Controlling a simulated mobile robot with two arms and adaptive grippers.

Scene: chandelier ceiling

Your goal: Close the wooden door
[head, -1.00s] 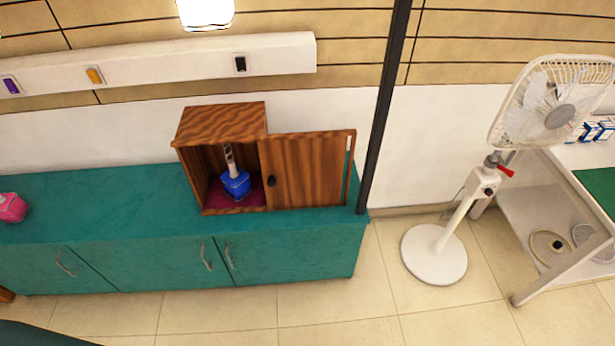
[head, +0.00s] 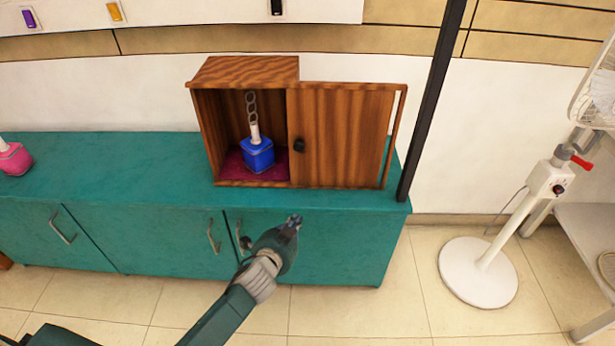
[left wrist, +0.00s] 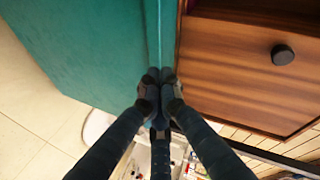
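The wooden door (head: 342,138) is a striped brown panel with a dark round knob (head: 299,145) near its left edge. It stands to the right of the wooden box (head: 243,73), within a thin frame, and the box's left opening is uncovered. Inside is a blue bottle-like object (head: 257,154) on a dark red base. My left gripper (head: 295,221) is in front of the cabinet's front face, below the knob and apart from it. In the left wrist view its fingertips (left wrist: 160,75) are together with nothing visible between them; the door (left wrist: 235,75) and knob (left wrist: 283,55) lie to the right.
The box stands on a teal cabinet (head: 120,160) with metal handles. A pink bottle (head: 14,158) is at the far left. A dark post (head: 432,100) rises just right of the door frame. A white fan stand (head: 478,272) is on the floor at right.

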